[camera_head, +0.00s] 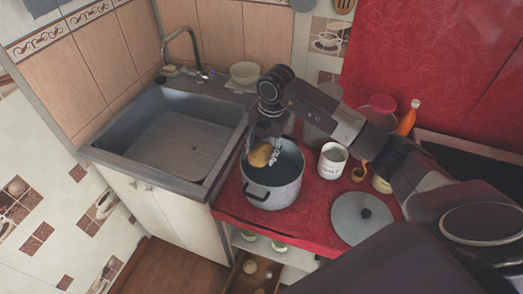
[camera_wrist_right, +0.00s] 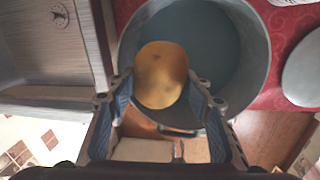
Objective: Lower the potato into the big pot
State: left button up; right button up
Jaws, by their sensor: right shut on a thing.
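The potato (camera_head: 261,155) is yellow-brown and is held between the fingers of my right gripper (camera_head: 265,147). In the right wrist view the potato (camera_wrist_right: 161,75) sits between the two fingertips, over the left part of the big pot's opening. The big pot (camera_head: 275,194) is grey metal with dark handles and stands on the red counter. Its inside shows bluish in the right wrist view, beside the pot's rim (camera_wrist_right: 262,50). How far the potato is above or below the rim is hard to tell. My left gripper is not in view.
A sink (camera_head: 170,145) lies left of the pot. A white mug (camera_head: 332,161) and a round lid (camera_head: 362,218) are on the red counter (camera_head: 310,205) to the right. An orange bottle (camera_head: 407,118) stands farther back. An open drawer (camera_head: 258,272) is below.

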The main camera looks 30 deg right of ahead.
jog(key=shift+f+b, duration=2.45)
jog(key=shift+f, duration=1.25)
jog(key=shift+f+b, duration=1.75)
jog(key=shift+f, duration=0.75)
jog(key=o, duration=1.3)
jog(key=shift+r, duration=0.15)
jog(key=r, duration=0.4)
jog(key=s+r, duration=0.1)
jog(key=r, duration=0.2)
jog(key=d+r, duration=0.1)
jog(key=r, duration=0.3)
jog(key=shift+s+r, duration=0.3)
jog(key=shift+r, duration=0.05)
